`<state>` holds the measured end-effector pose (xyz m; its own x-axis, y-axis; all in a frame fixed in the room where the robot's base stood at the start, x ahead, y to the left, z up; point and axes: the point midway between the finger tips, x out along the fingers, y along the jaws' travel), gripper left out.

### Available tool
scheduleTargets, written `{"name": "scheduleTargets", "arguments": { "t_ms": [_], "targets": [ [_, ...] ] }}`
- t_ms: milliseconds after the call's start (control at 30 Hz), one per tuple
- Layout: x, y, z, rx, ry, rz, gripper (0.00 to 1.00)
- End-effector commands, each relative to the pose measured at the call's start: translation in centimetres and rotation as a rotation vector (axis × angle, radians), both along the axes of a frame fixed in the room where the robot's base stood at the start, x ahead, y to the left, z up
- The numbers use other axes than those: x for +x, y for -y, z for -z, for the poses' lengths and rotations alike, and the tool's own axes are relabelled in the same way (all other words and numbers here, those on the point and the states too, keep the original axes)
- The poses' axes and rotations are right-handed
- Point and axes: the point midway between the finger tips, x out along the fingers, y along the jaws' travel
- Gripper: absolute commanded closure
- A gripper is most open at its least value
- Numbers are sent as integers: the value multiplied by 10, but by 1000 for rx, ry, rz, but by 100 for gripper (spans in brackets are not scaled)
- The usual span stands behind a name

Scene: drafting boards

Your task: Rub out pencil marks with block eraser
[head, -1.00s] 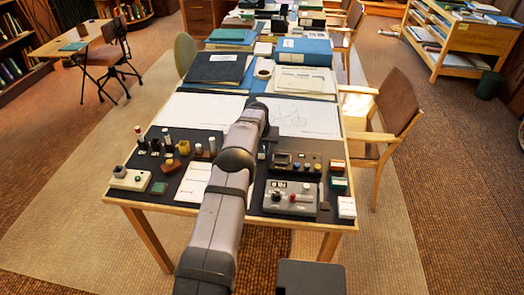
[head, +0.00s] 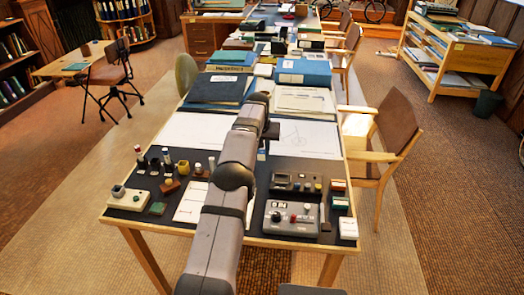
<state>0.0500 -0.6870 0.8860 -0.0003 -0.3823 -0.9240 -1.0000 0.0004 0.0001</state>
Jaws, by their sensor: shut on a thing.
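My arm reaches up the middle of the table, and my gripper (head: 268,131) is at its far end, over the inner side of the right-hand white drawing sheet (head: 318,141). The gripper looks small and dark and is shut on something. The arm mostly hides the held piece, so its shape and any contact with the paper cannot be made out. Thin grey pencil lines (head: 293,133) show on the right sheet, just right of the gripper. Another white sheet (head: 190,131) lies left of the arm and looks blank from here.
Grey instrument boxes (head: 292,217) stand front right, with small boxes (head: 348,228) beside them. Several small bottles and blocks (head: 170,186) stand front left near a cream device (head: 127,199). Blue binders (head: 304,72) and a dark folder (head: 217,89) lie behind the sheets.

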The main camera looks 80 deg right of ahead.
Motion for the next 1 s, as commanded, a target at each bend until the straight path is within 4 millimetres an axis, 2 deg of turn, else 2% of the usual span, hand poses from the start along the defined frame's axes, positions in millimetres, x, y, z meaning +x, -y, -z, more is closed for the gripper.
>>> {"name": "scheduleTargets", "arguments": {
  "t_ms": [33,67,100,133,467,667,1000],
  "targets": [
    [0,0,0,-1,0,0,100],
    [0,0,0,-1,0,0,84],
    [0,0,0,-1,0,0,93],
    [0,0,0,-1,0,0,97],
    [3,-2,0,0,-2,2,97],
    [14,-9,5,3,-6,9,97],
    [38,-47,19,2,-13,15,97]
  ]
}}
